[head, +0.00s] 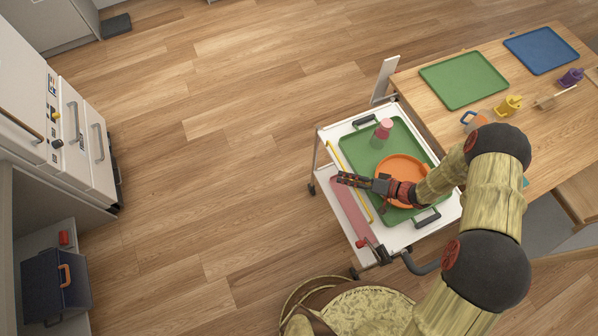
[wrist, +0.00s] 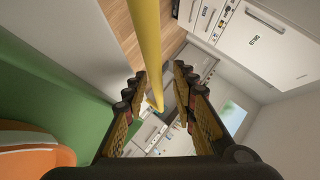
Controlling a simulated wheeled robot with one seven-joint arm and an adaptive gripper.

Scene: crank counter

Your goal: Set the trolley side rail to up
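The white trolley (head: 398,239) stands at the left end of the wooden table. A thin yellow rail (head: 361,196) runs along its left side; it also shows in the wrist view (wrist: 146,45). Whether the rail is up or down is hard to tell. My gripper (head: 341,180) reaches leftward across the rail's middle in the head view. In the wrist view its fingers (wrist: 161,108) are apart, with the rail's picture running between them. The fingers show no clear contact with the rail. Part of the rail is hidden behind my gripper.
A green tray (head: 358,153) on the trolley holds an orange plate (head: 397,164) and a pink-topped bottle (head: 382,133). A pink strip (head: 350,213) and red knob (head: 361,243) are near the rail. The table (head: 430,108) is right; open floor (head: 220,180) lies left.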

